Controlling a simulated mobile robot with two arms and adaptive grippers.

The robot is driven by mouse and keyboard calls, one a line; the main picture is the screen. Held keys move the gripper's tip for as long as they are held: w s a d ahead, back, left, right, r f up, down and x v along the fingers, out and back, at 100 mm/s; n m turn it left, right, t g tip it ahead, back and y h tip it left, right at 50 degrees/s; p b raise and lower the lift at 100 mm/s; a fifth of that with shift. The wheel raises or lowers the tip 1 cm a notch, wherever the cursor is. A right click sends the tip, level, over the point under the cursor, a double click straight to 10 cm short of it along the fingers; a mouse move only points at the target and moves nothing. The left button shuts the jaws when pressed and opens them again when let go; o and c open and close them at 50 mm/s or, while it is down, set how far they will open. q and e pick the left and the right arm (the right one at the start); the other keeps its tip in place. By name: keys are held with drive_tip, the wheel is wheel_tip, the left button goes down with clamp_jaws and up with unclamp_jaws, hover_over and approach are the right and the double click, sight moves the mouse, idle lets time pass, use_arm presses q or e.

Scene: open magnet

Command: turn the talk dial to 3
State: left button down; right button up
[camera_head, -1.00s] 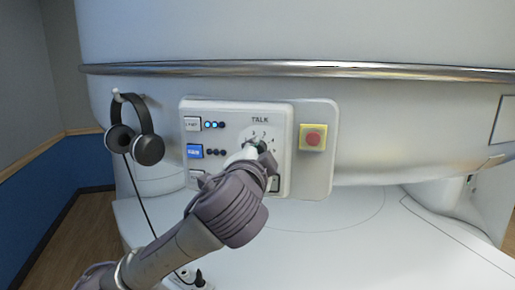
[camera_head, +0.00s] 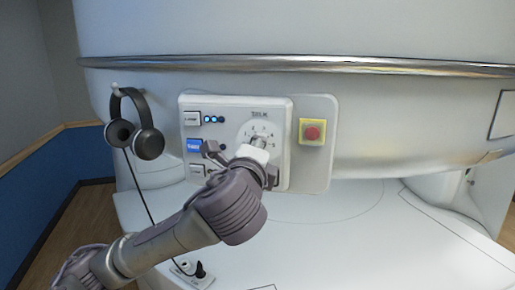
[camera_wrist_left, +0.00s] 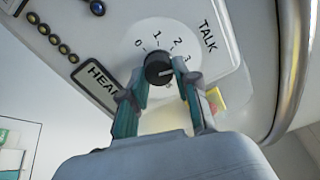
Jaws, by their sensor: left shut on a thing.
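The talk dial (camera_wrist_left: 158,68) is a round dark knob on a white scale plate, with the printed marks 0, 1, 2 and 3 around it in the left wrist view. Its white pointer line is on the right side, near the 3; a finger partly hides that area. In the head view the scale plate (camera_head: 260,130) shows under the word TALK, with the knob mostly hidden. My left gripper (camera_wrist_left: 161,78) is shut on the dial, one finger on each side. It also shows in front of the panel in the head view (camera_head: 250,150). My right gripper is not in view.
Left of the dial are lit buttons (camera_head: 194,146) and small indicator lights. A red stop button on a yellow square (camera_head: 312,132) sits close to the right. Headphones (camera_head: 135,125) hang at the left. A metal rail (camera_head: 330,67) runs above the panel.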

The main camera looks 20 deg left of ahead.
use_arm(q)
drive_tip(key=shift+r+m, duration=0.15)
drive_tip(key=shift+m, duration=0.25)
drive_tip(key=c, duration=1.2)
unclamp_jaws()
drive_tip(key=o, duration=0.4)
drive_tip(key=shift+w, duration=0.1)
drive_tip(key=shift+c, duration=0.2)
drive_tip(key=s+d, duration=0.1)
drive_tip(key=s, duration=0.6)
drive_tip(key=shift+s, duration=0.25)
drive_tip(key=shift+w, duration=0.1)
